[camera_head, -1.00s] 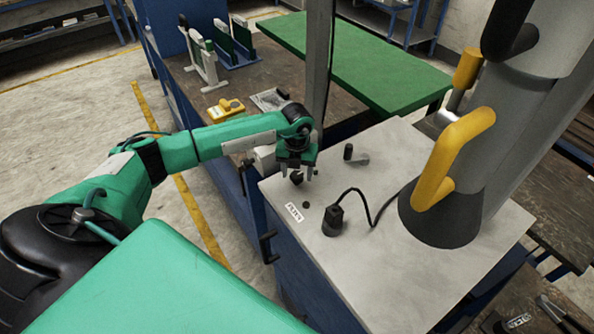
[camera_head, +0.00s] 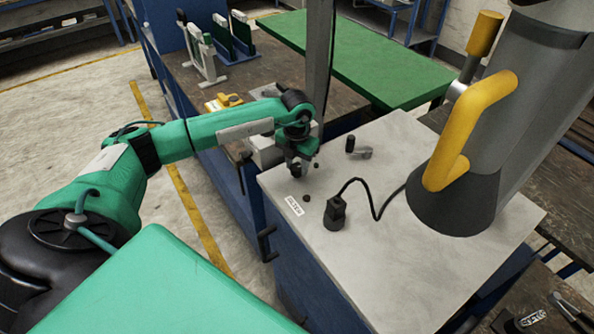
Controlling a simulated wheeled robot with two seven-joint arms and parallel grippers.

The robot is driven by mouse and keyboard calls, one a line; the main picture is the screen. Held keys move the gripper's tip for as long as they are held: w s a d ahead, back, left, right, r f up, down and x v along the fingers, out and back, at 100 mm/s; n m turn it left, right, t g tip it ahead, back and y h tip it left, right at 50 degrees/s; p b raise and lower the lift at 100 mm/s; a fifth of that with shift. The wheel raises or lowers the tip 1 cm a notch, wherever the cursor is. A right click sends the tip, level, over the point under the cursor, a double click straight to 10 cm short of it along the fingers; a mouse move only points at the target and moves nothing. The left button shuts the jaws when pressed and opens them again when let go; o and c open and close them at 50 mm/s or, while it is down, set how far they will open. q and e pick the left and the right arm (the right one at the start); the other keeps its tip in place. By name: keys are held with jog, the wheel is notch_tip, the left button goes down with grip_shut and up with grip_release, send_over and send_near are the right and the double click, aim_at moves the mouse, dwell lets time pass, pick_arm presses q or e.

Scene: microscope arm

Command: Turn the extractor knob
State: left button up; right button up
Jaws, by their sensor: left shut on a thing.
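The extractor knob is a small dark knob near the left corner of the pale grey bench top (camera_head: 395,255). It is mostly hidden by my left gripper (camera_head: 297,170), which points down over that corner. The left fingers are closed around the knob. A small white label (camera_head: 294,206) lies just in front of the gripper. My right gripper is not in view.
A black plug-like block (camera_head: 335,213) with a cable stands right of the label. A small black-and-grey lever (camera_head: 358,149) sits behind it. The thick grey extractor arm (camera_head: 500,130) with a yellow handle (camera_head: 470,120) rises at the right. A dark post (camera_head: 319,60) stands behind my gripper.

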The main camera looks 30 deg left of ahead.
pick_arm(q)
jog(key=m+b, duration=0.8)
jog(key=shift+w+f, duration=0.1)
jog(key=shift+f, duration=0.1)
jog(key=m+b, duration=0.2)
jog(key=shift+r+m+b, duration=0.1)
jog(key=shift+m+b, duration=0.2)
jog(key=shift+m, duration=0.4)
jog(key=shift+r+m+b, duration=0.15)
jog(key=shift+m+b, duration=0.85)
jog(key=shift+m, duration=0.2)
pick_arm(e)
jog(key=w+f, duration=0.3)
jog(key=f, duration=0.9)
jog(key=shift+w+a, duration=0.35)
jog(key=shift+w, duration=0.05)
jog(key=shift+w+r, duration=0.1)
pick_arm(q)
jog(key=o, duration=1)
